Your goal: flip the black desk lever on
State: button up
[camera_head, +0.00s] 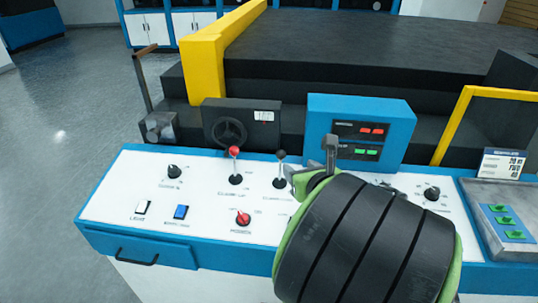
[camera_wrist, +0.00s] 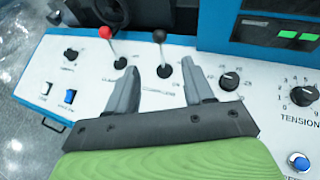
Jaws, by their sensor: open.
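The black desk lever (camera_head: 281,168) has a round black knob and a thin shaft on a dark round base. It stands on the white desk top, right of the red-knobbed lever (camera_head: 235,165). In the wrist view the black lever (camera_wrist: 159,38) shows beyond my fingertips, its base framed between them. My gripper (camera_wrist: 160,68) is open and empty, with one finger on each side of that base in the picture. In the head view my gripper (camera_head: 331,150) is right of the black lever, partly hidden by my forearm. Contact with the lever cannot be told.
The red-knobbed lever also shows in the wrist view (camera_wrist: 108,40). A blue display box (camera_head: 390,115) stands behind, right of the levers. Dials, a red knob (camera_head: 243,218) and rocker switches dot the panel. A yellow rail (camera_head: 470,110) rises at the right.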

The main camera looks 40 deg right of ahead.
jog(key=p, duration=0.9)
send_near(282, 153)
jog(key=w+d, duration=0.1)
jog(key=w, duration=0.1)
jog(key=x, duration=0.4)
jog(key=f+p+x, duration=0.1)
jog(key=x, duration=0.4)
jog(key=shift+s, duration=0.2)
grip_shut()
